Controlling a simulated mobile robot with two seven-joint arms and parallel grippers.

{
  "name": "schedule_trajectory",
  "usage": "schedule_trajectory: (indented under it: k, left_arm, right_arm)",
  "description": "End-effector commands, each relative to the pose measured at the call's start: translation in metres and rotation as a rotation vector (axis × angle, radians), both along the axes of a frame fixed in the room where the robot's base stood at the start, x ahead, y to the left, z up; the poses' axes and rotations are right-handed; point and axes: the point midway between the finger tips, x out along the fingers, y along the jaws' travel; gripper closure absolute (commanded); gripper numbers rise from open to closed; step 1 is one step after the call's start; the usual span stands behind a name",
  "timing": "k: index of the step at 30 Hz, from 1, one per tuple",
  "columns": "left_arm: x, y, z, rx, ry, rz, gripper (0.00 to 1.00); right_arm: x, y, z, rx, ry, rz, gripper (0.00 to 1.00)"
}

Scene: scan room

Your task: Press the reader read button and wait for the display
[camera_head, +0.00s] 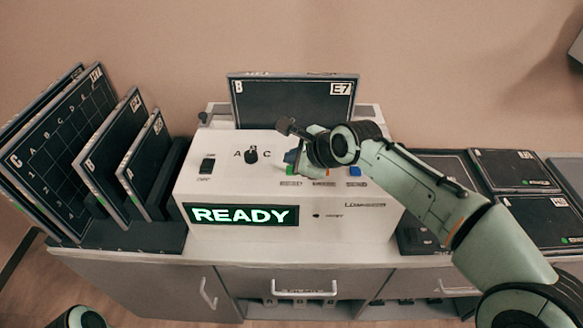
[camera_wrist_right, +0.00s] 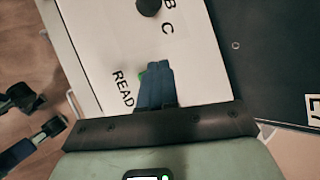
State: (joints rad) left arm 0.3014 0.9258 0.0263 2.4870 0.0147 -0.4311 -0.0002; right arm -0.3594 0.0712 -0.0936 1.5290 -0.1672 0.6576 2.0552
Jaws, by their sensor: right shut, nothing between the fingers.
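The white reader (camera_head: 235,180) stands on the counter, its display (camera_head: 242,215) lit with green "READY". My right gripper (camera_head: 290,158) is shut and empty, low over the reader's top, its fingertips at the green read button (camera_head: 289,170). In the right wrist view the shut blue fingers (camera_wrist_right: 154,80) cover most of the green button (camera_wrist_right: 143,75) beside the printed "READ". I cannot tell whether they touch or press it.
A dark plate marked E7 (camera_head: 295,103) stands upright at the reader's back. A selector knob (camera_head: 251,156) and a dark switch (camera_head: 207,166) sit left of my gripper, a blue button (camera_head: 354,171) right. Dark plates lean in a rack (camera_head: 140,232) at left; others lie at right (camera_head: 515,168).

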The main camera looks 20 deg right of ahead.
Motion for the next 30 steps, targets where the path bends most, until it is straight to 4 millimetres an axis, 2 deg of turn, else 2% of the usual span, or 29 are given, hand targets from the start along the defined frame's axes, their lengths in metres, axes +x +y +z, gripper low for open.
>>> schedule_trajectory:
  k: [16,30]
  left_arm:
    - [0.0,0.0,0.0,0.0,0.0,0.0,0.57]
    - [-0.0002,0.0,-0.002,0.0,0.001,0.0,0.57]
  right_arm:
    - [0.0,0.0,-0.0002,0.0,0.0,0.0,1.0]
    - [0.0,-0.0002,-0.0086,0.0,0.0,0.0,1.0]
